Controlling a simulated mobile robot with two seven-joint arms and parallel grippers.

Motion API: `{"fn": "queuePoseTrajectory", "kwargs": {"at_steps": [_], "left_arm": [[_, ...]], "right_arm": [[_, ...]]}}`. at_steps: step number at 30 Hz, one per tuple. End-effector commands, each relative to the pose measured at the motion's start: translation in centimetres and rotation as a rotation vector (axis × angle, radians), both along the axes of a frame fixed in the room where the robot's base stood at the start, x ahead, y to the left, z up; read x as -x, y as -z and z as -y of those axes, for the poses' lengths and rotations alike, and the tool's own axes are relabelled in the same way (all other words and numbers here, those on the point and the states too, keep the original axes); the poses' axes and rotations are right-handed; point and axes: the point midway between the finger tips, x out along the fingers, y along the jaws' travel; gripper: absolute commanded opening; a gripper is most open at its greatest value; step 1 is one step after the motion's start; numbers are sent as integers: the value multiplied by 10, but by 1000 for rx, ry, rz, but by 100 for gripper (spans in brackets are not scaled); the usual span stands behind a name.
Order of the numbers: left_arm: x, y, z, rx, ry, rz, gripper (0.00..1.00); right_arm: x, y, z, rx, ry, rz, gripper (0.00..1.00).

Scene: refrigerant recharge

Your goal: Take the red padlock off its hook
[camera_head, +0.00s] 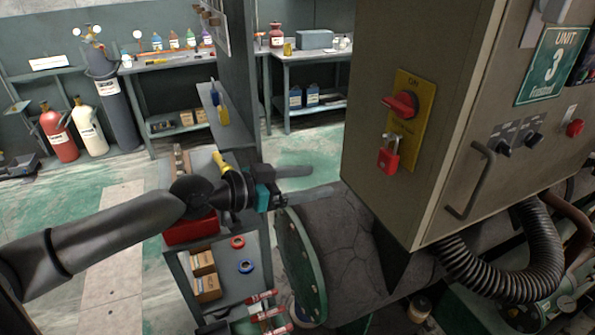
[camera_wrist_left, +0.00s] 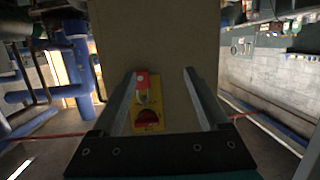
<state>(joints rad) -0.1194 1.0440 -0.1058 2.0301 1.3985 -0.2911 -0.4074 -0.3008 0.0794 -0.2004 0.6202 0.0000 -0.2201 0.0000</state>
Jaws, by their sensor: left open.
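The red padlock (camera_head: 388,159) hangs by its shackle just below the red rotary switch (camera_head: 401,104) on a yellow plate (camera_head: 411,125) on the side of the grey cabinet. A separate hook is not clear to me. The padlock also shows in the left wrist view (camera_wrist_left: 142,80), between the fingers and nearer the left one. My left gripper (camera_head: 322,181) is open and empty, left of the padlock and a little lower, pointing toward the cabinet side with a clear gap between. In the left wrist view the two fingers (camera_wrist_left: 160,75) are spread wide. My right gripper is not in view.
The cabinet front has a handle (camera_head: 468,180) and knobs. A thick black hose (camera_head: 500,278) runs below it. A dark round tank with a green flange (camera_head: 301,262) lies under my left gripper. A cart with a red box (camera_head: 190,232) stands behind my left arm.

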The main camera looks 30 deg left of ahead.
Motion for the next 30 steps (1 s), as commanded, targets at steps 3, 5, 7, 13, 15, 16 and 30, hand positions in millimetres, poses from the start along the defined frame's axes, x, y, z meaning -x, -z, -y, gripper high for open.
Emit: {"fn": "queuePoseTrajectory", "kwargs": {"at_steps": [3,5,7,13,15,16,30], "left_arm": [[12,-31,23,10,77,24,78],[15,-37,28,13,94,29,78],[16,-41,32,17,104,31,78],[3,-45,40,22,99,34,78],[-4,-46,47,23,102,33,78],[-7,-47,51,22,104,34,78],[-71,-40,100,19,104,31,78]], "right_arm": [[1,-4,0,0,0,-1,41],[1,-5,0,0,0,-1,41],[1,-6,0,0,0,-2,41],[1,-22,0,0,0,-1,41],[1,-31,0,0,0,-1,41],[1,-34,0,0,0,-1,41],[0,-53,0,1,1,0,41]]}}
